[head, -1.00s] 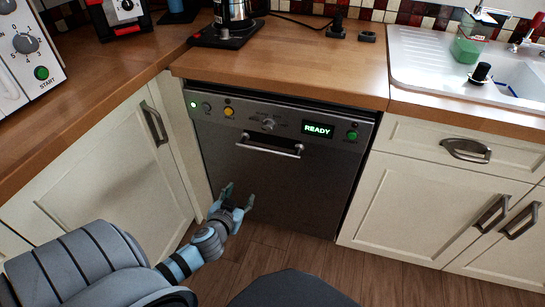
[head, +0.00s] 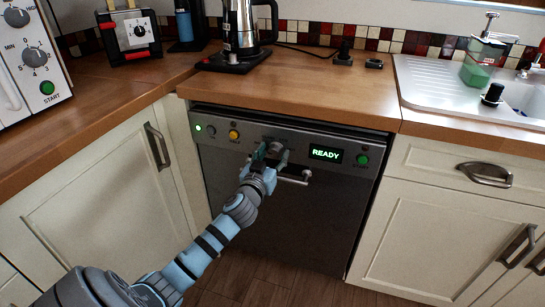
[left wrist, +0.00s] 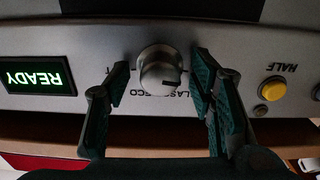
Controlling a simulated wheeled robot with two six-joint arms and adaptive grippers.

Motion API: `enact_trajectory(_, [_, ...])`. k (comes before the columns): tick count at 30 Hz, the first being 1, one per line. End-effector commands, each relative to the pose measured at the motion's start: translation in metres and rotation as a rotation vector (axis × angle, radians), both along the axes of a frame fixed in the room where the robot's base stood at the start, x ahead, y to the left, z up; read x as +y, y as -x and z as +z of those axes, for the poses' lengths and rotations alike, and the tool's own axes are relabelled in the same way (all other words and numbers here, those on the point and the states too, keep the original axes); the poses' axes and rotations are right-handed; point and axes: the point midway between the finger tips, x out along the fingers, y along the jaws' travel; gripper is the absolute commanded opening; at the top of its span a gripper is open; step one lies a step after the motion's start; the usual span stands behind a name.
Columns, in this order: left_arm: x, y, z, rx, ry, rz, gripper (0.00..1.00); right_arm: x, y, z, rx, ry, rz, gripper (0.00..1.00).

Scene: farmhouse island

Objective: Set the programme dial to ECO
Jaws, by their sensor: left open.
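The programme dial (left wrist: 160,70) is a round silver knob on the dishwasher's panel, with a short dark mark on its face toward the right in the left wrist view. That view is upside down. Lettering (left wrist: 135,93) that includes ECO shows beside the dial, partly covered. My left gripper (left wrist: 162,69) is open, with one finger on each side of the dial and visible gaps between. In the head view my left gripper (head: 270,155) is at the panel and partly hides the dial. My right gripper is not in view.
The dishwasher (head: 290,215) has a READY display (head: 325,154), a green button (head: 362,159), a yellow button (head: 234,134) and a door handle (head: 295,179) just below the gripper.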

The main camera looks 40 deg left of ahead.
Motion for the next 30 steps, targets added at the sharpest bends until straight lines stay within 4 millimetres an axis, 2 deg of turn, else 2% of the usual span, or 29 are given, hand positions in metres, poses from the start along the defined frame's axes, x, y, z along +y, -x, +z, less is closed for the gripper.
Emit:
enact_trajectory(5, [-0.0001,0.0001,0.0,0.0,0.0,0.0,0.49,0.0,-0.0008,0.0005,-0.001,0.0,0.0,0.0])
enact_trajectory(12, [-0.0002,0.0002,-0.0001,0.0,0.0,0.0,0.13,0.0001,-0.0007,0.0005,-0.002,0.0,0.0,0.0])
enact_trajectory(14, [-0.0002,0.0002,-0.0001,0.0,0.0,0.0,0.03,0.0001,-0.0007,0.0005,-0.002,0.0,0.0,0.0])
enact_trajectory(15, [-0.0002,0.0003,-0.0001,0.001,0.0,0.0,0.01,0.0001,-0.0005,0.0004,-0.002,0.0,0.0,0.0])
enact_trajectory(23, [-0.0002,0.0005,0.0,0.01,-0.024,0.0,0.01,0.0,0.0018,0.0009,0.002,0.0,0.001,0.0])
enact_trajectory(30, [0.0001,0.0005,0.0008,0.045,-0.126,0.001,0.01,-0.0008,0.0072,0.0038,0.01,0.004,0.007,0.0])
